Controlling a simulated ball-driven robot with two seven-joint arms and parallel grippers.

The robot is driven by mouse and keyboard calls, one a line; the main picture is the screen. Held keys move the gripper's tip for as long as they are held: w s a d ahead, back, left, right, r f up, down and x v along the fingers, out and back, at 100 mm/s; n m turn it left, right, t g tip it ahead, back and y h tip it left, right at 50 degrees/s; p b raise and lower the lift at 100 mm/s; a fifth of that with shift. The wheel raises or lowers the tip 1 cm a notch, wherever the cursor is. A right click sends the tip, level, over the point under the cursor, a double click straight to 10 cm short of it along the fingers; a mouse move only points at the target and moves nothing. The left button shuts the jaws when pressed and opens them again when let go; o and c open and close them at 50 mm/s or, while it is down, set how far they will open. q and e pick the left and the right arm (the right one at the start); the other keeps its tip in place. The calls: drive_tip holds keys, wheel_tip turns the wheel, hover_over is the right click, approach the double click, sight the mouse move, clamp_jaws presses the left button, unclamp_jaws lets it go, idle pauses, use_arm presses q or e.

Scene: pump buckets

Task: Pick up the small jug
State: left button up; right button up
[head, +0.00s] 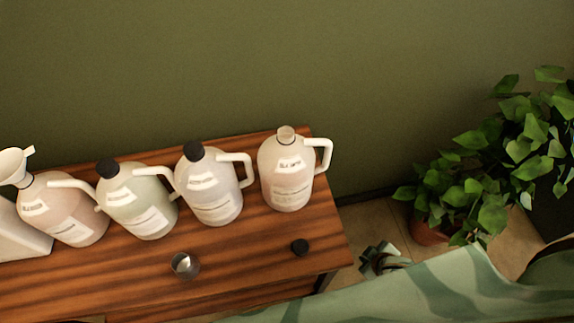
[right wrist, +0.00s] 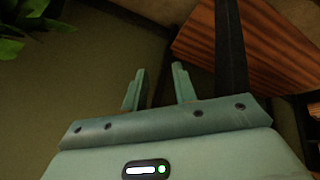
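A small grey, see-through cup-like vessel (head: 185,265), which looks like the small jug, stands near the front edge of the wooden table (head: 235,270). Nothing is touching it. My right gripper (head: 384,258) is off the table's right edge, well to the right of the vessel. In the right wrist view my right gripper (right wrist: 159,88) has its two fingers apart with nothing between them. The vessel is not visible in that view. My left gripper is not in view.
Several large handled jugs stand along the back, including an uncapped one (head: 288,178) at right. A white funnel (head: 14,165) sits at far left. A loose black cap (head: 299,247) lies near the right end. A potted plant (head: 475,190) stands right of the table.

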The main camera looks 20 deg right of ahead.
drive_tip(key=w+a+r+n+t+p, duration=0.15)
drive_tip(key=w+r, duration=0.35)
drive_tip(key=r, duration=0.5)
drive_tip(key=m+t, duration=0.5)
drive_tip(key=m, duration=0.4)
approach(329, 155)
drive_tip(key=b+x, duration=0.1)
drive_tip(key=x, duration=0.4)
drive_tip(key=shift+w+d+f, duration=0.15)
drive_tip(key=shift+w+d, duration=0.05)
drive_tip(key=shift+w, duration=0.2)
drive_tip(key=x, duration=0.5)
drive_tip(key=shift+w+a+f, duration=0.1)
drive_tip(key=shift+w+a, duration=0.05)
drive_tip(key=shift+a, duration=0.05)
clamp_jaws()
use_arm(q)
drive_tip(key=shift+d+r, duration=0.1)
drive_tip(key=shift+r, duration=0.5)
